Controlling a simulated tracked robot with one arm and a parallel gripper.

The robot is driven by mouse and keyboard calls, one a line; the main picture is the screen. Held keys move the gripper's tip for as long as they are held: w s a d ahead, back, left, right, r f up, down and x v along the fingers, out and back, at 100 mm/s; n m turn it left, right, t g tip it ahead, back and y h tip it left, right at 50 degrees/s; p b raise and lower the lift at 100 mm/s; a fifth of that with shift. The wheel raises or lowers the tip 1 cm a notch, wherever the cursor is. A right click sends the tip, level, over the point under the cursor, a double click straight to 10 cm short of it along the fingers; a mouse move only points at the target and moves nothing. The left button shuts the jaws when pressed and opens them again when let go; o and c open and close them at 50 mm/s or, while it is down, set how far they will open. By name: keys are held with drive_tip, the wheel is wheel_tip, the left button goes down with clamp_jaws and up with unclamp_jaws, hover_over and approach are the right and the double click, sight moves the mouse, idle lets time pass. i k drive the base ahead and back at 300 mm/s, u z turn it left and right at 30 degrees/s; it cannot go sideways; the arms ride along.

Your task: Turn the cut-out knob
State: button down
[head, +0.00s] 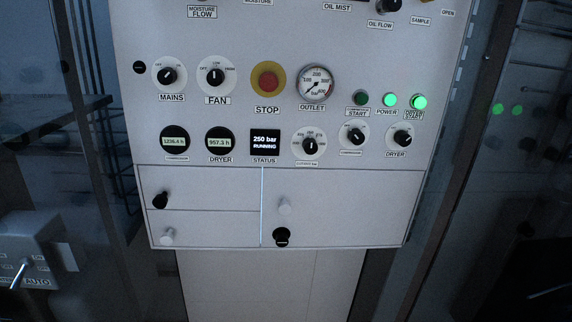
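The cut-out knob (310,146) is a small black knob on a round white dial with numbers around its upper edge. It sits in the lower row of the light grey panel (235,120), right of the status screen (265,143). Its pointer looks roughly upright. The small label under it appears to read cut-out bar. My gripper does not show in the head view, and nothing is seen touching the knob.
The compressor knob (355,137) and dryer knob (402,138) are close on the right. The outlet gauge (317,84) and red stop button (268,82) are above. Below are compartment doors (340,205) with protruding black and white knobs. A lever switch box (30,255) stands lower left.

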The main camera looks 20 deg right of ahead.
sight(310, 145)
drive_tip(key=u, duration=0.8)
drive_tip(key=k, duration=0.75)
drive_tip(key=z, duration=0.65)
drive_tip(key=i, duration=1)
drive_tip(key=u, duration=0.05)
